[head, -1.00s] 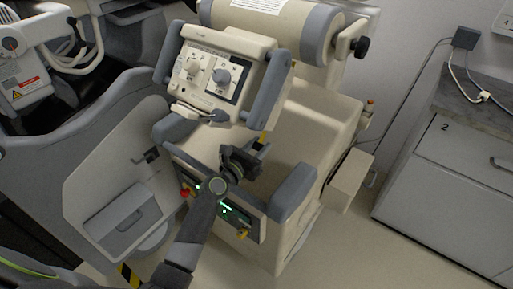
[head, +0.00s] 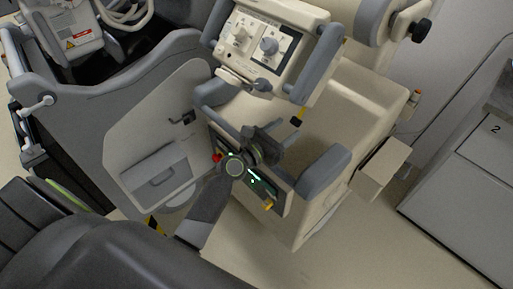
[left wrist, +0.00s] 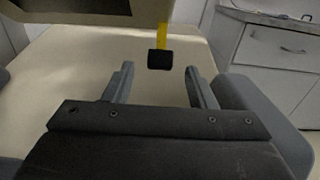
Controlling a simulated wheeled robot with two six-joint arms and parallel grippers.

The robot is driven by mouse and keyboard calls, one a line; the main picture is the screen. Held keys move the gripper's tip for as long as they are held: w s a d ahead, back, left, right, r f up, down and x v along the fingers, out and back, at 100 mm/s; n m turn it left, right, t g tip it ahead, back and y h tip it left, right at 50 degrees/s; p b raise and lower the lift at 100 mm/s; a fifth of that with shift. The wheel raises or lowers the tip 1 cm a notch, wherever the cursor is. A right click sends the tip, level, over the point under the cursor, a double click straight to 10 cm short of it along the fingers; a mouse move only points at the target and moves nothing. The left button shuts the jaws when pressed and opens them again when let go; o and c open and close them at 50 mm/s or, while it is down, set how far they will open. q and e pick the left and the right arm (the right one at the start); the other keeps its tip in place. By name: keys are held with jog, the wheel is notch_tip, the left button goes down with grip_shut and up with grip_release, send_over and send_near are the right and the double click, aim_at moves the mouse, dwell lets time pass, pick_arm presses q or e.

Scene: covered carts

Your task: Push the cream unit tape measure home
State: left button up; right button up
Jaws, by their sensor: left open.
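The cream unit (head: 350,105) stands in the middle of the head view. A yellow tape with a black end block (left wrist: 160,60), which I take for the tape measure, hangs down from its upper part in the left wrist view. A bit of the yellow (head: 298,118) shows beneath the control panel in the head view. My left gripper (head: 281,140) is open and empty above the unit's front. In the left wrist view its fingers (left wrist: 160,82) point at the block from either side, with the block apart from them. My right gripper is not in view.
Grey padded handles (head: 322,172) flank the unit's front. The control panel (head: 265,42) overhangs it. A lit green display (head: 254,178) and a red knob (head: 216,157) sit below my arm. A grey cabinet (head: 470,185) stands at the right, with clear floor before it.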

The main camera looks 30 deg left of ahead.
pick_arm(q)
jog(key=v, duration=1.2)
jog(key=shift+b, duration=0.45)
jog(key=shift+c, duration=1.2)
jog(key=w+f+b, duration=0.1)
jog(key=b, duration=0.1)
jog(key=w+d+f+b, duration=0.1)
jog(key=b, duration=0.1)
jog(key=shift+w+f+t, duration=0.15)
jog(key=shift+f+t, duration=0.15)
jog(key=shift+f, duration=0.1)
jog(key=c, duration=0.7)
jog(key=shift+w+d+f+b, duration=0.15)
jog(key=shift+w+f+b, duration=0.05)
jog(key=shift+w+b, duration=0.15)
grip_shut()
jog(key=p+x, duration=0.1)
jog(key=x, duration=0.9)
jog(key=shift+r, duration=0.25)
jog(key=shift+d+r, duration=0.15)
